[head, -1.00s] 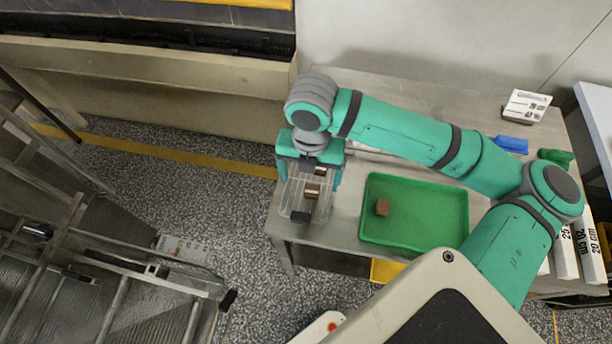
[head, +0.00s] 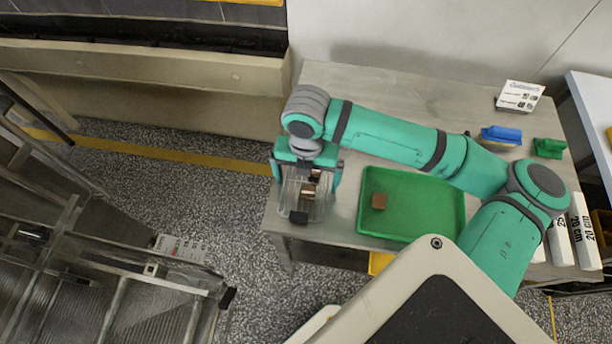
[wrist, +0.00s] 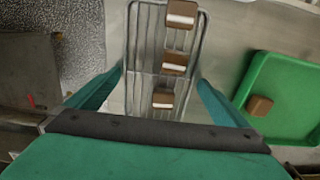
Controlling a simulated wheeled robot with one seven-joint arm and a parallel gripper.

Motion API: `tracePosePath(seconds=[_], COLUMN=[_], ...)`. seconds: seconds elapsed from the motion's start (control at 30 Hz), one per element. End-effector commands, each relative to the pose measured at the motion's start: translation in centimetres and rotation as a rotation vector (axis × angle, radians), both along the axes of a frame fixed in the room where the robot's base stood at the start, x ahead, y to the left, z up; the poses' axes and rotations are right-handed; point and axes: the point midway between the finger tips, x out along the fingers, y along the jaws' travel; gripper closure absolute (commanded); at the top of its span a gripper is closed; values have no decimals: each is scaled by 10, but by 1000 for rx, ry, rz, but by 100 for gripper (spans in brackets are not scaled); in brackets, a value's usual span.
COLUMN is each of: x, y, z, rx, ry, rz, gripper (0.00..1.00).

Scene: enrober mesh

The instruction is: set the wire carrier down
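The wire carrier (wrist: 150,63) is a narrow wire rack with three brown, white-striped pieces in a row on it. In the head view the wire carrier (head: 320,209) is at the table's left end, low over the steel top; I cannot tell whether it touches. My gripper (head: 307,178) points down over its far part. In the wrist view the fingers of my gripper (wrist: 161,76) sit against both side rails, closed on the carrier. The gripper body hides the carrier's near end there.
A green tray (head: 440,205) with one brown piece (head: 379,201) lies right of the carrier on the steel table (head: 340,90). A blue brush (head: 500,135), a green object (head: 549,148) and a white sign (head: 520,96) stand further right. Speckled floor lies beyond the table's left edge.

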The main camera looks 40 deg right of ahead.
Motion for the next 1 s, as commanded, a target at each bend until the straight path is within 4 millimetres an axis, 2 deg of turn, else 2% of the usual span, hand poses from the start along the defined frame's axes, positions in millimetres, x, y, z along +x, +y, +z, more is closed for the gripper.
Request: tracePosePath(seconds=[0.17, 0.27, 0.7, 0.8, 1.0], x=[0, 1, 4, 3, 1], y=[0, 0, 5, 3, 1], z=[3, 11, 94, 108, 122], rx=[-1, -1, -2, -1, 0], ry=[-1, -1, -2, -1, 0], rz=[0, 2, 14, 10, 3], gripper=[0, 0, 0, 0, 0])
